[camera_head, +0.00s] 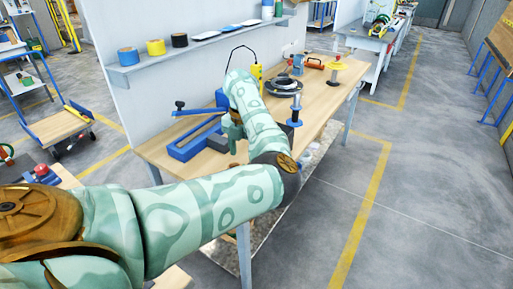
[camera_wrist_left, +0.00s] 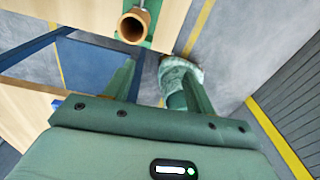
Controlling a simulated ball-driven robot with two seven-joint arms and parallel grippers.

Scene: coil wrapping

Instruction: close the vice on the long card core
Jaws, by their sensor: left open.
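A blue vice-like fixture (camera_head: 190,146) with a lever lies on the wooden bench in the head view. My left gripper (camera_head: 233,132) hangs beside its right end, partly covered by my arm. In the left wrist view the left gripper (camera_wrist_left: 158,72) has its two fingers well apart with nothing between them. A brown card tube (camera_wrist_left: 122,27), seen end-on, stands beyond the fingertips against a green part, apart from them. I cannot make out the tube in the head view, nor tell whether the vice grips it. My right gripper is in neither view.
A wall shelf (camera_head: 135,69) with tape rolls runs behind. Open floor lies to the right.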

